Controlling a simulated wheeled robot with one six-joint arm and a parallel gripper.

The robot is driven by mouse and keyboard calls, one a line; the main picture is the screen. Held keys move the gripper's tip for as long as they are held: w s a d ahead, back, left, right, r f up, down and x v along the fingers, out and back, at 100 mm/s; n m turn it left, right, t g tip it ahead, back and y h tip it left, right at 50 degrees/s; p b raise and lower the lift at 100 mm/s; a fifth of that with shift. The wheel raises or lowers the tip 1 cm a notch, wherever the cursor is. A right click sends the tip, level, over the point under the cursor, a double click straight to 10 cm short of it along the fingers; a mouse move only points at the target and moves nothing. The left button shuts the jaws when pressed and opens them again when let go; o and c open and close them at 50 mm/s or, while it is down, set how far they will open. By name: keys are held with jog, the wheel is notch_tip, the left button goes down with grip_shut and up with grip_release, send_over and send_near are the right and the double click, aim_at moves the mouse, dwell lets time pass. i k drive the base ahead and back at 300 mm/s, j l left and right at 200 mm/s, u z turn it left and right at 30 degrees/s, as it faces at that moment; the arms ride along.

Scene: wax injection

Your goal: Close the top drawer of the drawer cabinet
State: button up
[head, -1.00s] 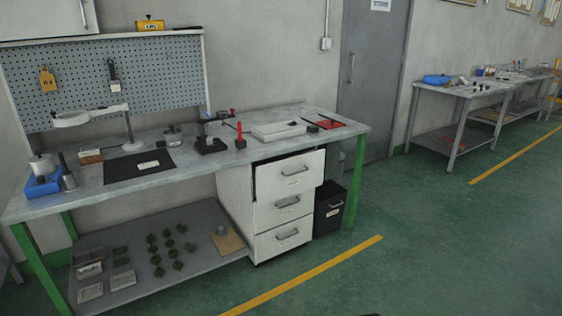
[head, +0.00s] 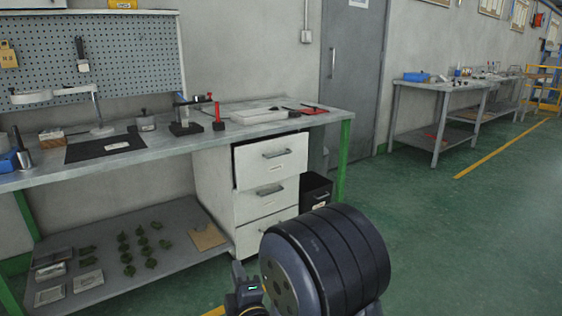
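The white drawer cabinet (head: 213,193) stands under the right end of the workbench. Its top drawer (head: 258,170) is partly open: its front stands out past the drawers below, and a dark gap shows along its upper edge. The top drawer's handle (head: 277,154) is a grey bar facing me. The middle drawer (head: 254,204) and bottom drawer (head: 252,239) look shut. I cannot make out my gripper's fingers.
The grey workbench (head: 50,178) carries tools, a black mat and a white tray. A black bin (head: 316,192) stands right of the cabinet. Small green parts lie on the lower shelf (head: 190,262). Green floor (head: 440,230) is open to the right.

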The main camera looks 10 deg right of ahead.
aim_at(258, 163)
jog(key=i+l+z, duration=0.1)
jog(key=i, duration=0.55)
jog(key=i+l+z, duration=0.1)
jog(key=i+l, duration=0.15)
jog(key=i, duration=0.4)
jog(key=i+l+z, duration=0.1)
jog(key=i, duration=0.55)
